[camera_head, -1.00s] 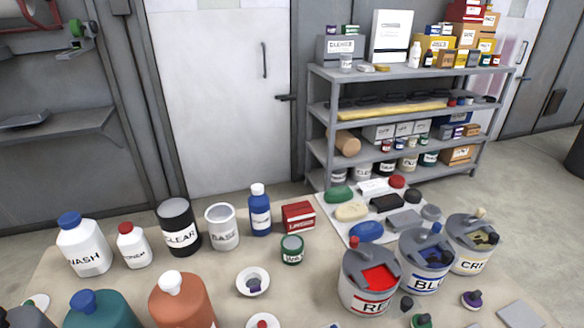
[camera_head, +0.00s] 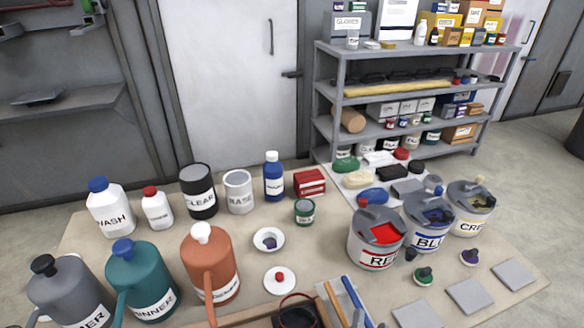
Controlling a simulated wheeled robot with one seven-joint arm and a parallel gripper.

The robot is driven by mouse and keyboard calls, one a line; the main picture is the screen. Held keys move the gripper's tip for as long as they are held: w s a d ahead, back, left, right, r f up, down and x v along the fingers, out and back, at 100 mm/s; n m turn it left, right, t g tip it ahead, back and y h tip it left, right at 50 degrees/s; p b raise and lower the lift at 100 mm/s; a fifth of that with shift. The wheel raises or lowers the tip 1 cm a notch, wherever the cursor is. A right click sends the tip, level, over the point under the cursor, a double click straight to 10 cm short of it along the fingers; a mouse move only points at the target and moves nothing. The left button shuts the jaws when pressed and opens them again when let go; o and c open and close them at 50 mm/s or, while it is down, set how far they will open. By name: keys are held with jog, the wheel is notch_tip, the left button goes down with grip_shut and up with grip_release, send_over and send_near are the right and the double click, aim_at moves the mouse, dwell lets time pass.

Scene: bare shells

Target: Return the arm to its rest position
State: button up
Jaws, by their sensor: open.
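My arm and my gripper do not show in the head view. The task names no other object. The view holds a beige table (camera_head: 340,262) crowded with bottles and cans, and nothing of my arm lies over it.
A red can (camera_head: 375,240), a blue can (camera_head: 428,222) and a cream can (camera_head: 470,208) stand at the table's right. Jugs, including an orange jug (camera_head: 212,265), stand front left. A grey shelf (camera_head: 330,95) and a white door (camera_head: 230,80) are behind. Floor (camera_head: 520,170) is clear at right.

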jog(key=s+a+m+g+y, duration=0.1)
jog(key=s+a+m+y, duration=0.2)
jog(key=s+m+y, duration=0.7)
jog(key=s+d+r+m+h, duration=0.2)
jog(key=s+d+r+m, duration=0.1)
jog(key=s+m, duration=0.4)
jog(key=s+d+r+m+h, duration=0.3)
jog(key=s+d+m, duration=0.2)
jog(key=s+m, duration=0.3)
jog(key=shift+s+r+m, duration=0.2)
jog(key=shift+r+m, duration=0.1)
jog(key=shift+m, duration=0.5)
